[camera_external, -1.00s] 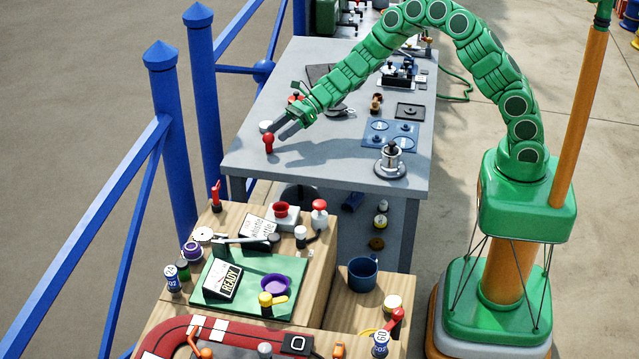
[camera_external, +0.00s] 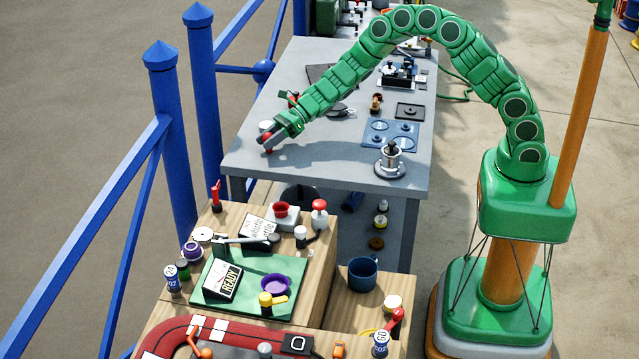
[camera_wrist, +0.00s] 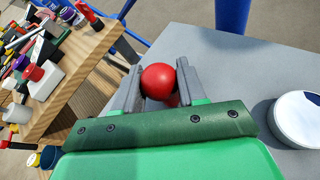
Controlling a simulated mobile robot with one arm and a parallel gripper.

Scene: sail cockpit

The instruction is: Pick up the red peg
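The red peg has a round red head (camera_wrist: 158,80) and stands near the front left corner of the grey table. In the external view, part of its red head (camera_external: 268,150) shows at my fingertips. My gripper (camera_external: 267,142) is down at the peg, reaching in from the upper right. In the wrist view, one grey finger of my gripper (camera_wrist: 159,82) is on each side of the head, which about fills the gap. I cannot tell whether both fingers press on it. The lower part of the peg is mostly hidden.
A white-topped round thing (camera_wrist: 298,118) stands close beside my gripper. A blue plate (camera_external: 390,134) and a metal fitting (camera_external: 391,163) lie further right on the grey table (camera_external: 330,170). A lower wooden bench (camera_external: 325,245) with several items is in front. Blue railing (camera_external: 205,110) runs along the left.

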